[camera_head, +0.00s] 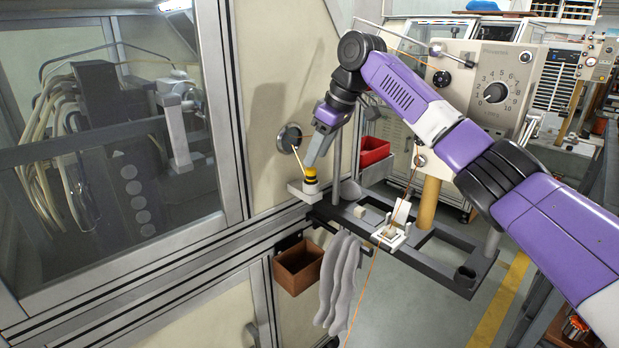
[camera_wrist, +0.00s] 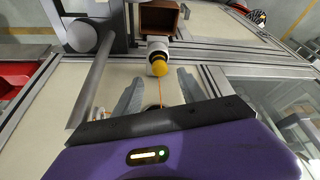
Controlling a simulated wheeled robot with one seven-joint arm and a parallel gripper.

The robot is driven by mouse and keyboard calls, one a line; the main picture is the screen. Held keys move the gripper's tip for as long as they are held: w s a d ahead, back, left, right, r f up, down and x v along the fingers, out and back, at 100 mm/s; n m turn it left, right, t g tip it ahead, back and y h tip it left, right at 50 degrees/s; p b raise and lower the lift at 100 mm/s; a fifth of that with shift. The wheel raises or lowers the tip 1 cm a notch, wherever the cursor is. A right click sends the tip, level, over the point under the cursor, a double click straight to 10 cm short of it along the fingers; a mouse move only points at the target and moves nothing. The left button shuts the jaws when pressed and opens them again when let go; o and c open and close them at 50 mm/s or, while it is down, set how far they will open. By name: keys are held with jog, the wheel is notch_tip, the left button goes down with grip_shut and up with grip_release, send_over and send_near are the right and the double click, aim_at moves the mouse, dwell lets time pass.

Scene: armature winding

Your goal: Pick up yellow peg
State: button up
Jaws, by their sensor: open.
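The yellow peg (camera_head: 310,176) has a dark band and stands in a white holder (camera_head: 306,193) at the edge of the machine frame. In the wrist view the rounded yellow top of the peg (camera_wrist: 159,68) shows just beyond my fingertips, roughly centred between them. My gripper (camera_head: 317,152) is above and close to the peg in the head view. In the wrist view my gripper (camera_wrist: 160,88) has its two grey fingers apart with nothing held between them. I cannot tell exactly how far the fingertips are from the peg.
A dark tool rack (camera_head: 420,258) stands right of the peg, with grey gloves (camera_head: 340,280) hanging below. A brown bin (camera_head: 298,268) hangs under the holder. A red bin (camera_head: 374,150) is behind. The cabinet wall (camera_head: 270,90) is close on the left.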

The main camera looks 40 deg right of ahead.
aim_at(311, 179)
jog(key=p+x, duration=0.1)
jog(key=x, duration=0.4)
jog(key=shift+s, duration=0.15)
jog(key=shift+c, duration=0.5)
grip_shut()
